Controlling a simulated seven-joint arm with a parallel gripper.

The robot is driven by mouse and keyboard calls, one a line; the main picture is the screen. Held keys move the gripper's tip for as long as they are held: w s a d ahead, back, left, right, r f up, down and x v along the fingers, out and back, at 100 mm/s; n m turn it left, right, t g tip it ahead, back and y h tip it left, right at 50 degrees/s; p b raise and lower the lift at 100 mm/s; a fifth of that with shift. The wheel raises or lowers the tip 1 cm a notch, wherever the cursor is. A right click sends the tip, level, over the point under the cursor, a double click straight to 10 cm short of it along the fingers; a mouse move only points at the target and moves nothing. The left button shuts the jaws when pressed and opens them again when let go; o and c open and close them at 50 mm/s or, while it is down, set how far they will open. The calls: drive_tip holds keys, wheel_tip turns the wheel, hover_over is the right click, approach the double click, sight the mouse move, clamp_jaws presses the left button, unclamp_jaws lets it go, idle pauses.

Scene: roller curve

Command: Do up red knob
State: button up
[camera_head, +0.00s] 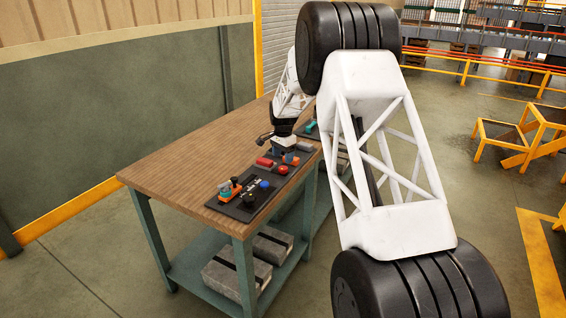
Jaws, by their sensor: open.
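A small round red knob (283,170) sits on the dark panel strip (232,209) lying along the front edge of the wooden workbench (165,178). A red block-shaped piece (264,162) sits just behind and left of it. My gripper (270,138) is small in the view, at the end of my white lattice arm, over the middle of the bench. It is open, and it is beyond the red knob, apart from it. Its fingertips are hard to make out, and part of the panel behind it is hidden by my arm.
A blue knob (264,184), a black knob (248,198) and an orange-and-teal piece (229,189) sit on the nearer panel. Orange parts (291,159) stand beside the red knob. The bench's left side is bare. Grey boxes (235,276) lie on the lower shelf.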

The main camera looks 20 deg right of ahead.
sight(283, 169)
drive_tip(key=shift+r, duration=1.7)
drive_tip(key=s+a+r+n, duration=0.2)
drive_tip(key=s+r, duration=0.4)
drive_tip(key=s, duration=0.4)
drive_tip(key=s+a+r+n+t, duration=0.1)
drive_tip(key=s+a+r+n, duration=0.15)
drive_tip(key=s+r, duration=0.55)
drive_tip(key=s+a+r+n, duration=0.2)
drive_tip(key=s+r, duration=0.2)
drive_tip(key=s, duration=0.9)
drive_tip(key=s+a+f+n, duration=0.1)
drive_tip(key=s+n, duration=0.1)
drive_tip(key=s, duration=0.9)
drive_tip(key=s+a+f+n+t, duration=0.1)
drive_tip(key=s+n, duration=0.1)
drive_tip(key=s, duration=0.9)
drive_tip(key=s+a+f+n, duration=0.1)
drive_tip(key=s+n, duration=0.1)
drive_tip(key=s, duration=0.9)
drive_tip(key=shift+a+f+t, duration=0.3)
drive_tip(key=shift+a+f, duration=0.05)
drive_tip(key=shift+a, duration=0.05)
drive_tip(key=shift+w, duration=0.1)
